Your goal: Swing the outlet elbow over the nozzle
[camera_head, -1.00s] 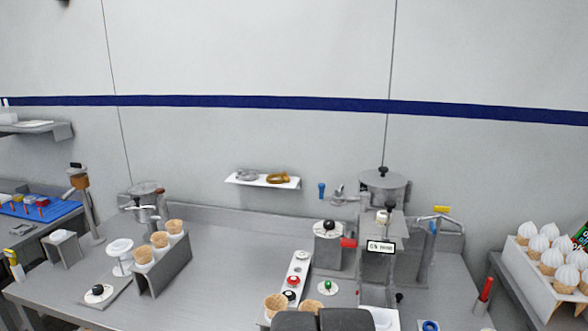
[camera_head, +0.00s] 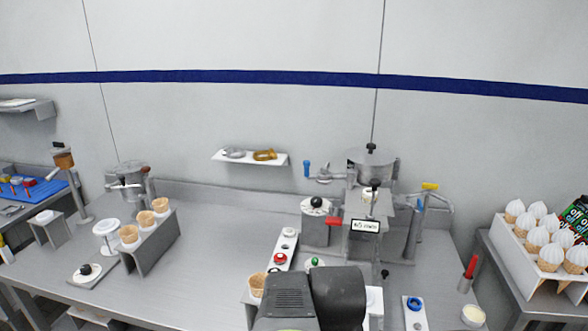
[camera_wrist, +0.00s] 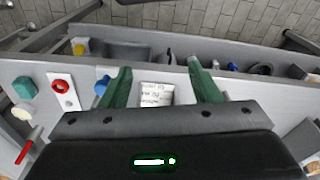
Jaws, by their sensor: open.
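The dispensing machine (camera_head: 372,215) stands on the bench right of centre in the head view, with a lidded hopper on top. A bent grey pipe (camera_head: 446,204) shows at its right side, below a yellow handle (camera_head: 430,186); it looks like the outlet elbow, but I cannot be sure. I cannot pick out the nozzle for certain. My gripper (camera_wrist: 161,74) is open in the wrist view, its two green fingers apart. A white printed card (camera_wrist: 156,94) shows between the fingers, with no object visibly held. The fingers are not distinguishable in the head view.
A cone stand (camera_head: 153,240) is at left. A strip with red and black knobs (camera_head: 281,258) lies before the machine. A rack of topped cones (camera_head: 540,255) stands at right. A blue knob (camera_wrist: 102,84) is beside the left finger. The left-centre bench is clear.

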